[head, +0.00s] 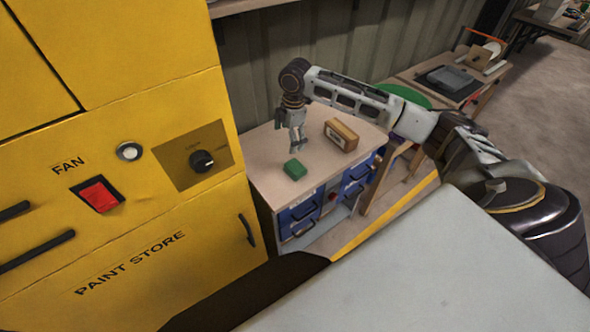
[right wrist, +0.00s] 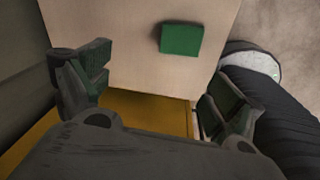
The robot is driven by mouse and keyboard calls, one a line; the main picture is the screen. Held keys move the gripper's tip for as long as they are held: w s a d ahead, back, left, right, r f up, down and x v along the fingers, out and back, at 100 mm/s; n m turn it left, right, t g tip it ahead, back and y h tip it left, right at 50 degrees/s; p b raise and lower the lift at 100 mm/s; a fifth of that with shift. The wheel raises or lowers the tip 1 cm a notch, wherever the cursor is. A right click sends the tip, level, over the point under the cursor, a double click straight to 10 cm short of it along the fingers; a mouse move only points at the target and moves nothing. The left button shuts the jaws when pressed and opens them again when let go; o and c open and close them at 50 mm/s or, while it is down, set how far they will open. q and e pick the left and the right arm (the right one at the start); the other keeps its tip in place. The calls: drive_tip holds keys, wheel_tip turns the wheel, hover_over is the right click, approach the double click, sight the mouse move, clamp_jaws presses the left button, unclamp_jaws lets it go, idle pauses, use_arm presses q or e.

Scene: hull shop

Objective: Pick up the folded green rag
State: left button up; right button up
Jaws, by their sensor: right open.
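The folded green rag (head: 295,169) lies on the wooden top of a low cabinet, near its front edge. It also shows in the right wrist view (right wrist: 181,39), as a small green block shape beyond the fingertips, between their lines. My right gripper (head: 297,146) points down above the cabinet top, just behind the rag in the head view. Its two fingers stand wide apart in the right wrist view (right wrist: 160,98), with nothing between them. The gripper is apart from the rag. My left gripper is not in view.
A brown box (head: 341,135) stands on the cabinet top (head: 262,160), right of my right gripper. A yellow paint store cabinet (head: 120,200) rises close at the left. A corrugated wall is behind. A bench with a grey tray (head: 450,79) stands farther right.

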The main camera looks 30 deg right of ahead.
drive_tip(key=s+n, duration=0.1)
drive_tip(key=s+d+n+g, duration=0.1)
drive_tip(key=shift+s+d+f+n+h, duration=0.1)
drive_tip(key=shift+s+n+h, duration=0.05)
drive_tip(key=shift+n+h, duration=0.15)
drive_tip(key=shift+f, duration=0.1)
hover_over(295, 167)
drive_tip(key=shift+d+f, duration=0.2)
drive_tip(key=shift+f, duration=4.05)
drive_tip(key=shift+a+f, duration=0.15)
drive_tip(key=shift+f, duration=2.4)
